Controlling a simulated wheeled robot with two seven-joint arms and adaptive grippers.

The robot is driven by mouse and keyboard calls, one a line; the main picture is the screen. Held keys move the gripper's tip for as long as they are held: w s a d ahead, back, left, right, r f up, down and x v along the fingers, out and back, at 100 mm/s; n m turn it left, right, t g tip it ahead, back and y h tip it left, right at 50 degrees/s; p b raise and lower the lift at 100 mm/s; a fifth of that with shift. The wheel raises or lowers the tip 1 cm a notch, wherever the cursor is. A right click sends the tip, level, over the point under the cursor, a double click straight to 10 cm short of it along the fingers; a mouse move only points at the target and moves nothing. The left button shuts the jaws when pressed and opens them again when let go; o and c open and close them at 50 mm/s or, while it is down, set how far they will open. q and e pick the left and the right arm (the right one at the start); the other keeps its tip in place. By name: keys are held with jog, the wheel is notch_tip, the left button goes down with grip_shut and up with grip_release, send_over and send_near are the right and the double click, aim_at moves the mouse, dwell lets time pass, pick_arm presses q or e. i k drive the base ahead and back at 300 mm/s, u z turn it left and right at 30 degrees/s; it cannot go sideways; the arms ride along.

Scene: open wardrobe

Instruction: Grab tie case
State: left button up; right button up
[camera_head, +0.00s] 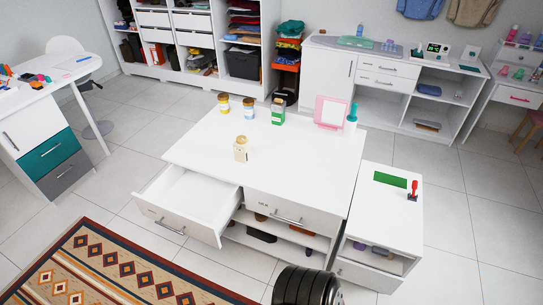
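I cannot pick out the tie case with certainty in the head view. A dark, low item (261,234) lies on the open shelf under the white island (300,160), too small and shaded to name. The island's left drawer (190,205) is pulled out and its visible inside looks empty. The right drawer (287,214) looks shut. Neither of my grippers is in view; a black rounded part, apparently mine, shows at the bottom edge.
A lower white cabinet (385,230) stands at right. A patterned rug (100,270) lies at front left. Tiled floor is clear at far right.

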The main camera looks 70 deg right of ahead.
aim_at(242, 153)
jog(key=k, duration=0.25)
jog(key=z, duration=0.85)
